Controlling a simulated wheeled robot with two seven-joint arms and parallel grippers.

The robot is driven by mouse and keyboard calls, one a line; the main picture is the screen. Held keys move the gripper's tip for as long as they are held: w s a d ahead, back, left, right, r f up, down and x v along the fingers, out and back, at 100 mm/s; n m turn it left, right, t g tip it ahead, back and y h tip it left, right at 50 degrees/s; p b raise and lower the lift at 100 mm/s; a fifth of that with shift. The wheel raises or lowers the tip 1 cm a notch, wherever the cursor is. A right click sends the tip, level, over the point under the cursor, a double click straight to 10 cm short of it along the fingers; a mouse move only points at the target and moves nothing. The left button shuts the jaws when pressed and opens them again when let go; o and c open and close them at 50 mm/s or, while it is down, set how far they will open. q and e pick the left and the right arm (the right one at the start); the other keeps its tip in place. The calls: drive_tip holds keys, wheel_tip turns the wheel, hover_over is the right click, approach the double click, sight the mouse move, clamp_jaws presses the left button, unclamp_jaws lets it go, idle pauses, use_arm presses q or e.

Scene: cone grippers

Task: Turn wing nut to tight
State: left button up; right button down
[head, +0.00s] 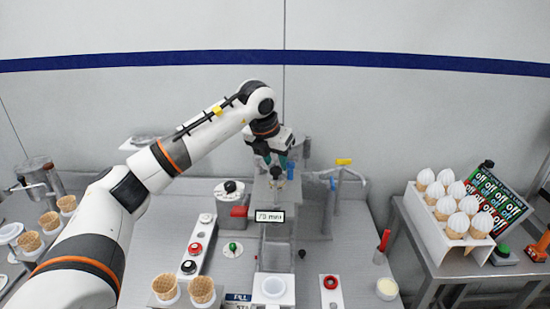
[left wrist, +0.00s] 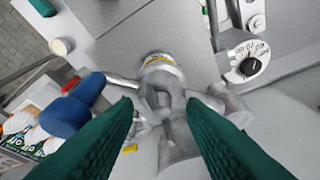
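My left gripper (head: 273,164) reaches down over the middle machine at the back of the bench. In the left wrist view its two green fingers (left wrist: 160,103) are apart, one on each side of a grey metal wing nut (left wrist: 164,92). I see a gap between each fingertip and the nut's upright wings, but cannot tell the depth. A yellow-marked collar (left wrist: 161,63) shows beside the nut. In the head view the fingers and arm mostly hide the nut. My right gripper is not in view.
A blue handle (left wrist: 69,117) sits close to the left finger; it also shows in the head view (head: 290,170). A black dial (left wrist: 250,66) is at the right. A display (head: 269,216) stands in front. Filled cones (head: 457,221) stand on the right table.

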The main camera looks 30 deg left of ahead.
use_arm(q)
clamp_jaws()
drive_tip(key=shift+n+b, duration=0.3)
drive_tip(key=shift+n, duration=0.2)
unclamp_jaws()
drive_tip(key=shift+r, duration=0.1)
drive_tip(key=shift+s+r, duration=0.1)
drive_tip(key=shift+r, duration=0.15)
drive_tip(key=b+v, duration=0.3)
drive_tip(key=v, duration=0.8)
drive_tip(key=shift+d+r, duration=0.2)
drive_tip(key=shift+d, duration=0.05)
